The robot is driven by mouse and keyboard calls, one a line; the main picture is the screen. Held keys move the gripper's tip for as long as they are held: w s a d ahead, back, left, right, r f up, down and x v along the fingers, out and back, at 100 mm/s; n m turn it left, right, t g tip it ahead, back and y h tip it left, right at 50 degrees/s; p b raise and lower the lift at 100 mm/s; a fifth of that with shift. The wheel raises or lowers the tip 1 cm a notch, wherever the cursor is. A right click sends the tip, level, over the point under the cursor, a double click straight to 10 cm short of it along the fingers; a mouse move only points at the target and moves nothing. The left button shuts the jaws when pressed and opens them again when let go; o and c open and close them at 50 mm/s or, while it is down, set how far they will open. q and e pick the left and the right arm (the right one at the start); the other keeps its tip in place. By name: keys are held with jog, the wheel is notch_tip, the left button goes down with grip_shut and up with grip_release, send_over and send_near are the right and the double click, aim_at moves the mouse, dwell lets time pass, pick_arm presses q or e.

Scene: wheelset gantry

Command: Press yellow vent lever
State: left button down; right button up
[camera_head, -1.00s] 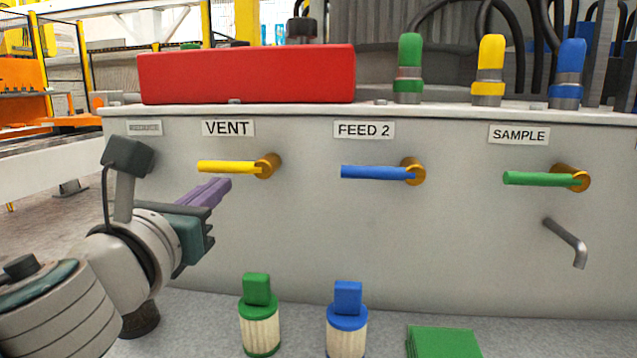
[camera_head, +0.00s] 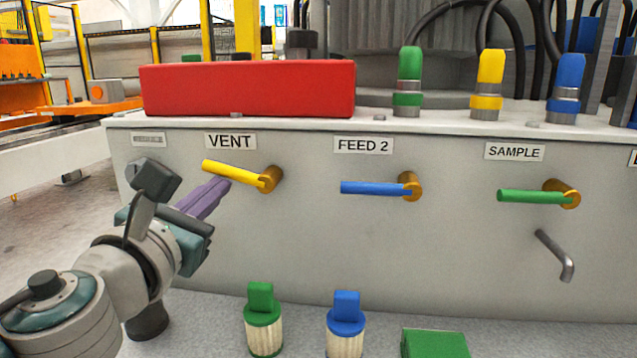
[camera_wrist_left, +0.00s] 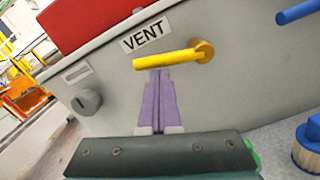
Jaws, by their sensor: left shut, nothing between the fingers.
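The yellow vent lever (camera_head: 232,173) sits on a brass hub under the VENT label (camera_head: 230,141). It tilts, with its free left end higher than its hub. It also shows in the left wrist view (camera_wrist_left: 165,60). My left gripper (camera_head: 221,186) is shut and empty, its purple fingers pointing at the panel. Its fingertips are just below the lever; in the left wrist view the fingers (camera_wrist_left: 159,80) reach up to the lever's underside. They look in contact or very close, but I cannot tell for sure. My right gripper is not in view.
A blue lever (camera_head: 373,188) and a green lever (camera_head: 530,196) lie level to the right, with a grey spout (camera_head: 556,257) below. A red box (camera_head: 247,88) stands on the cabinet top. Green (camera_head: 264,327) and blue (camera_head: 345,322) filters stand in front.

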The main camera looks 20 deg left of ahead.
pick_arm(q)
jog(key=d+r+m+p, duration=0.1)
jog(key=r+m+p, duration=0.1)
jog(key=m+p, duration=0.2)
jog(key=d+r+m+p, duration=0.1)
jog(key=r+m+p, duration=0.1)
jog(key=m+p, duration=0.3)
jog(key=w+d+r+m+p, duration=0.1)
jog(key=r+m+p, duration=0.1)
jog(key=m+p, duration=0.2)
jog(key=shift+d+g+p, duration=0.3)
jog(key=shift+p, duration=0.75)
